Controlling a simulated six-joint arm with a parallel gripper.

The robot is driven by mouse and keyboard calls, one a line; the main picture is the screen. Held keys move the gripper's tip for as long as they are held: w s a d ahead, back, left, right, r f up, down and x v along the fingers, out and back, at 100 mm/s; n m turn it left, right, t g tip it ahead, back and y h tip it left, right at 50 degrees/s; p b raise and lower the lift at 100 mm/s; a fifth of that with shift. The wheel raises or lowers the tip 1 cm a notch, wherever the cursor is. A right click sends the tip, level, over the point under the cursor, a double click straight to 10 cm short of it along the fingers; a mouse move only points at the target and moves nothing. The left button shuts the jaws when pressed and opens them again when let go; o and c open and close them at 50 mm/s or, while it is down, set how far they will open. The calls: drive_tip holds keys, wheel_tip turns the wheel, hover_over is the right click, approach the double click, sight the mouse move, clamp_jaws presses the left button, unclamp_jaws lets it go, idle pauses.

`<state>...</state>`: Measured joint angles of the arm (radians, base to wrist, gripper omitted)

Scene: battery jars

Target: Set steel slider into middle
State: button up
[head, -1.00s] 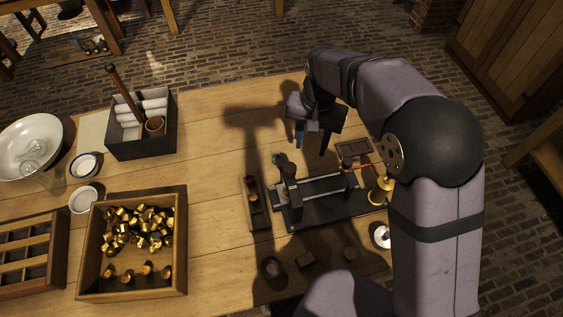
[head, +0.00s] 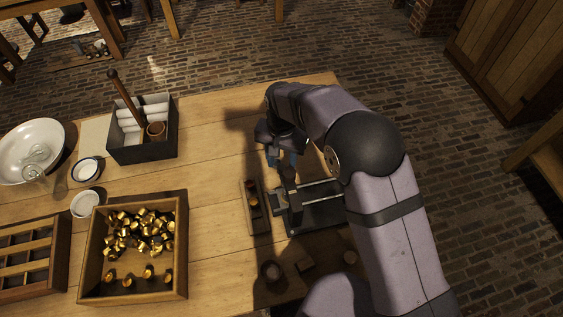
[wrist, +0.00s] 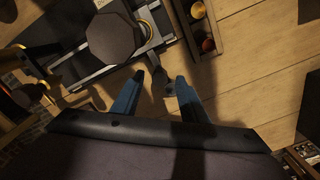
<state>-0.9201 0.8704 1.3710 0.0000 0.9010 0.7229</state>
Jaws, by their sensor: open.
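A dark apparatus (head: 318,218) with bright metal rails (head: 318,190) lies on the table under my arm. A dark upright block (head: 290,190) stands across the rails at their left part; from above in the wrist view it looks like a dark eight-sided top (wrist: 113,38). I cannot tell for certain which part is the steel slider. My gripper (head: 284,160) is open just behind the block, its blue fingers pointing down. In the wrist view a small dark handle-like piece (wrist: 166,88) shows between the fingertips (wrist: 157,82), with no clear contact. My arm hides the apparatus's right end.
A narrow wooden tray (head: 264,226) with small red and brass pieces stands left of the apparatus. A wooden box (head: 183,270) of brass caps, a dark bin (head: 140,152) with white rolls and white dishes (head: 85,204) are farther left. Table between is clear.

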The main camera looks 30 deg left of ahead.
drive_tip(key=shift+f, duration=0.9)
clamp_jaws()
drive_tip(key=w+d, duration=0.5)
drive_tip(key=shift+w+d, duration=0.35)
drive_tip(key=shift+w, duration=0.05)
unclamp_jaws()
drive_tip(key=shift+r, duration=0.15)
